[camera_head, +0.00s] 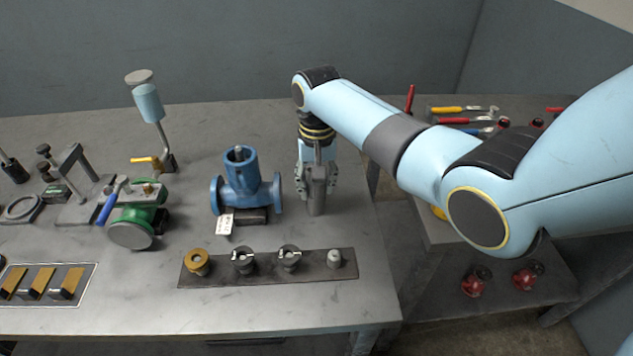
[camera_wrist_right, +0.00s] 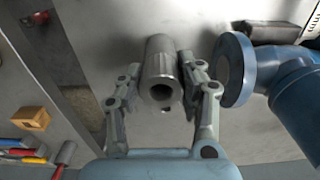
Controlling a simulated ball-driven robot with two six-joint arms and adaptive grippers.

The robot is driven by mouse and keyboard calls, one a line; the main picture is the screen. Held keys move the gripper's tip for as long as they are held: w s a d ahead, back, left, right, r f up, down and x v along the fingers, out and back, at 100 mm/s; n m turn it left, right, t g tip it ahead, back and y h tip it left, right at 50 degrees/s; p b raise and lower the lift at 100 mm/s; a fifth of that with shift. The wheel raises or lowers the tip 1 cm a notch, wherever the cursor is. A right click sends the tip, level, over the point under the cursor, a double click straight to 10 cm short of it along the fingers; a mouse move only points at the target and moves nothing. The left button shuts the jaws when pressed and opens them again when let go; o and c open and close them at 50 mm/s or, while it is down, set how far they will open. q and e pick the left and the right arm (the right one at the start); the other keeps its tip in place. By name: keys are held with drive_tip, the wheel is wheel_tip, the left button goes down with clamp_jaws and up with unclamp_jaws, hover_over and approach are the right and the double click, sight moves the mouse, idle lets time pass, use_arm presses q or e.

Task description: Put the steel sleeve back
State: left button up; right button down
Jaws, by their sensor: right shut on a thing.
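The steel sleeve (camera_head: 317,200) is a grey metal tube. It stands about upright below my right gripper (camera_head: 317,182), near the right end of the bench. In the right wrist view the steel sleeve (camera_wrist_right: 160,72) lies between the two fingers of my right gripper (camera_wrist_right: 161,88), which is shut on it; its open bore shows. I cannot tell whether its lower end touches the bench. The blue flanged valve body (camera_head: 240,187) stands just left of the sleeve, apart from it; its flange (camera_wrist_right: 235,68) shows in the wrist view. My left gripper is not in view.
A dark strip (camera_head: 218,277) in front carries a brass ring (camera_head: 197,262), two dark round parts and a pale plug (camera_head: 335,258). A green valve (camera_head: 137,222) with a blue handle stands left. A lower cart (camera_head: 450,233) with tools is beyond the bench's right edge.

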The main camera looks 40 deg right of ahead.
drive_tip(key=shift+f, duration=0.1)
drive_tip(key=c, duration=0.8)
unclamp_jaws()
drive_tip(key=shift+c, duration=0.2)
wheel_tip(320, 180, up, 12)
